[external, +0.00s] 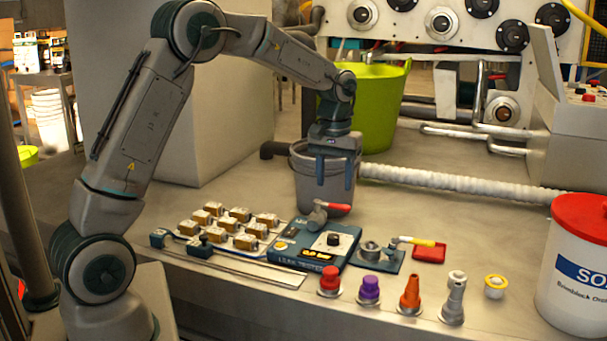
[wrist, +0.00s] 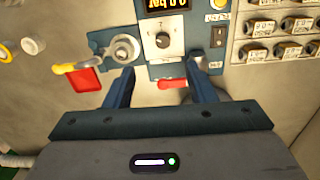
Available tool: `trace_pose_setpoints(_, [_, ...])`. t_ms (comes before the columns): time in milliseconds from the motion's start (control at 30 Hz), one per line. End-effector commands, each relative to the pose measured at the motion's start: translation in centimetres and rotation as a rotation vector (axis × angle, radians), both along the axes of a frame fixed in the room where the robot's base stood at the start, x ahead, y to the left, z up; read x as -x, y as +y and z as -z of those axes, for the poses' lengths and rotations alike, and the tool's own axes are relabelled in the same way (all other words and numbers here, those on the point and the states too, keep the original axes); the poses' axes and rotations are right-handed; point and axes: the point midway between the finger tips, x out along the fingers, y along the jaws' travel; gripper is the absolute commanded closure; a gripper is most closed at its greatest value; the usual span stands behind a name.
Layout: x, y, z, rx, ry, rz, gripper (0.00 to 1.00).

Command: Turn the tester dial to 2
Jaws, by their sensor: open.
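The tester (external: 314,246) is a flat blue box on the bench, with a display and a black dial (external: 333,239) on a light panel. In the wrist view the dial (wrist: 163,40) sits at top centre, below the lit display (wrist: 165,5), with a white pointer mark; the numbers around it are too small to read. My gripper (external: 334,184) is open and empty, above and behind the tester in the external view. In the wrist view its two fingers (wrist: 160,82) point toward the tester's lower edge, apart from the dial, and partly cover that edge.
A red-handled valve (external: 325,209) stands close to the tester, between my fingers in the wrist view. A yellow-handled valve (external: 410,241) and a red tray (external: 429,252) are to the right. Several coloured fittings (external: 369,289) line the front. A grey bucket (external: 312,180) stands behind my gripper.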

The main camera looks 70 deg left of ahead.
Motion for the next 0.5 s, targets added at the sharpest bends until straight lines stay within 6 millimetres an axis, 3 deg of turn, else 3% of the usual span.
trace_pose_setpoints(100, [-0.8, 1.2, 1.3, 0.005, 0.009, -0.035, 0.5])
trace_pose_setpoints(333, [-1.0, 1.5, 3.2, 0.007, 0.014, -0.046, 0.5])
trace_pose_setpoints(500, [-1.0, 1.4, 6.6, 0.008, 0.016, -0.045, 0.5])
